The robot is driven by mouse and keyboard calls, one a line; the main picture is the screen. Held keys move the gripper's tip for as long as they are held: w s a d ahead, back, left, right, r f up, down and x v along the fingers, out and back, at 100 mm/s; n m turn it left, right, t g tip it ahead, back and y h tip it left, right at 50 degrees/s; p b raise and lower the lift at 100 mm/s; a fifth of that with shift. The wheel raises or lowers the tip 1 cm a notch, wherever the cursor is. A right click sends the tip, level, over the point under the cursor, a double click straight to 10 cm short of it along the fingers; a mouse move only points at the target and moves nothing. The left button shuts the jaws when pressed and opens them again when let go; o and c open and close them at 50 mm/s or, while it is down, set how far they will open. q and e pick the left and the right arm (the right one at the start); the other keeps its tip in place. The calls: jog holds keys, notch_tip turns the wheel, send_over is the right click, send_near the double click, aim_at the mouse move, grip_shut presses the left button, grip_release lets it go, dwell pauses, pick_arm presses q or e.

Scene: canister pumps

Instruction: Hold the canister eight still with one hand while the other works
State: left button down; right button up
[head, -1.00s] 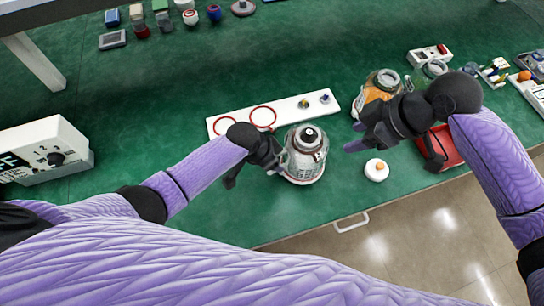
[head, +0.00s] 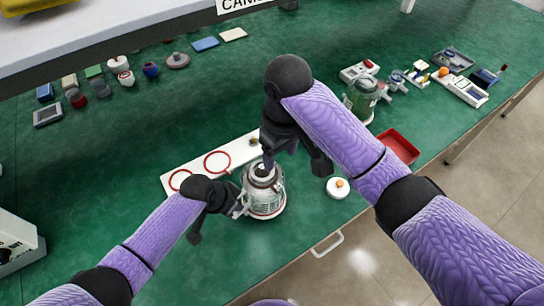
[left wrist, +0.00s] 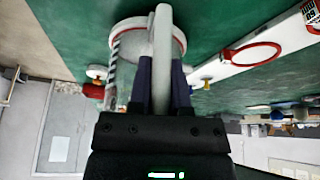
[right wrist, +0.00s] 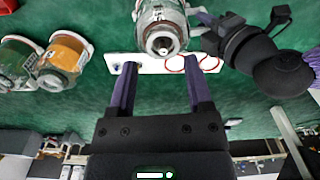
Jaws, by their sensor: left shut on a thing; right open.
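A clear canister (head: 265,198) with a grey top and a dark centre knob stands upright on the green table; I cannot read a number on it. My left gripper (head: 238,207) is at its left side. In the left wrist view its fingers (left wrist: 163,85) are shut on a pale upright bar, the canister's handle (left wrist: 163,45). My right gripper (head: 288,156) is open and empty, just above and behind the canister's top. In the right wrist view the canister (right wrist: 160,28) lies beyond the open fingertips (right wrist: 160,75).
A white panel (head: 188,170) with red rings lies behind the canister. A white puck (head: 338,188) with an orange knob and a red tray (head: 400,146) are to the right. Other canisters, one green (head: 362,100), stand farther back. The table edge is close in front.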

aim_at(278, 187)
notch_tip(278, 187, down, 12)
jog(key=shift+s+r, duration=0.1)
jog(key=shift+a, duration=0.1)
grip_shut()
jog(key=shift+r, duration=1.65)
dwell(0.9)
notch_tip(278, 187, up, 7)
jog(key=shift+r, duration=0.15)
dwell(1.3)
